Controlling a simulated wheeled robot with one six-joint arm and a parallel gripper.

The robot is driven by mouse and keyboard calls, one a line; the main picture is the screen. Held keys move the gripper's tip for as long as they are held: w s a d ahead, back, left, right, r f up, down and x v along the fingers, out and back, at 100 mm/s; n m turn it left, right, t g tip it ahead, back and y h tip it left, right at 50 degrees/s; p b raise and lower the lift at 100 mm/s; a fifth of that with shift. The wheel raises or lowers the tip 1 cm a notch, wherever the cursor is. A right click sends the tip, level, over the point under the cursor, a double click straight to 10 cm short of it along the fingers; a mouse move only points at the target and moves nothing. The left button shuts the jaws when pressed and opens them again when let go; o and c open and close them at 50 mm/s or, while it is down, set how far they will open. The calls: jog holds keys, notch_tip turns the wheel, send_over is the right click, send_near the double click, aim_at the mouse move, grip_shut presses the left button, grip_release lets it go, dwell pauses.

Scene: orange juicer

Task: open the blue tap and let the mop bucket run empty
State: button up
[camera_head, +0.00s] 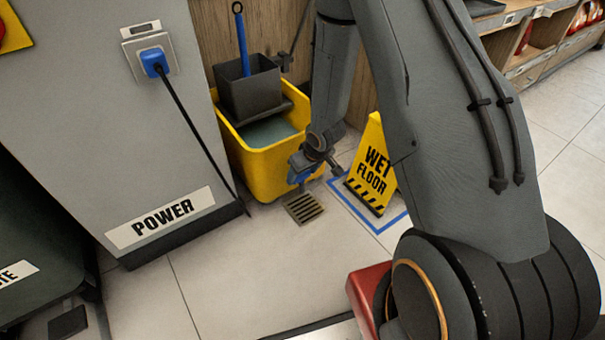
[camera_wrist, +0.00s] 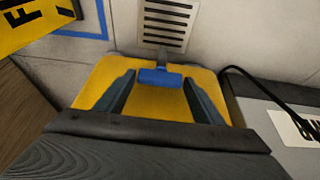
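The yellow mop bucket (camera_head: 258,172) stands against the wood panel and holds grey-green water (camera_head: 268,131). Its blue tap has a bar-shaped handle (camera_wrist: 160,77), seen crosswise in the wrist view, with a grey spout beyond it. My gripper (camera_head: 311,163) is at the bucket's right front side, partly hiding the tap in the head view. In the wrist view, its two dark fingers are apart, one on either side of the blue handle, with a visible gap on both sides. I see no water flowing.
A floor drain grate (camera_head: 303,208) lies in front of the bucket. A yellow wet floor sign (camera_head: 374,168) stands close by on the right, inside blue floor tape. A grey power cabinet (camera_head: 120,120) with a plugged-in black cable (camera_head: 195,125) stands left. The foreground floor is partly clear.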

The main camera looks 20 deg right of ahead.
jog(key=c, duration=0.6)
jog(key=shift+r+p, duration=0.1)
jog(key=shift+p, duration=0.2)
jog(key=shift+r+n+p, duration=0.1)
jog(key=shift+n+p, duration=0.3)
jog(key=shift+p, duration=0.55)
jog(key=shift+f+n+y+p, duration=0.2)
jog(key=shift+n+y+p, duration=0.15)
jog(key=shift+p, duration=0.45)
jog(key=o, duration=1)
jog(key=shift+o, duration=0.2)
jog(key=shift+d+r, duration=0.1)
jog(key=p+v, duration=0.4)
jog(key=v, duration=0.3)
jog(key=shift+r, duration=0.3)
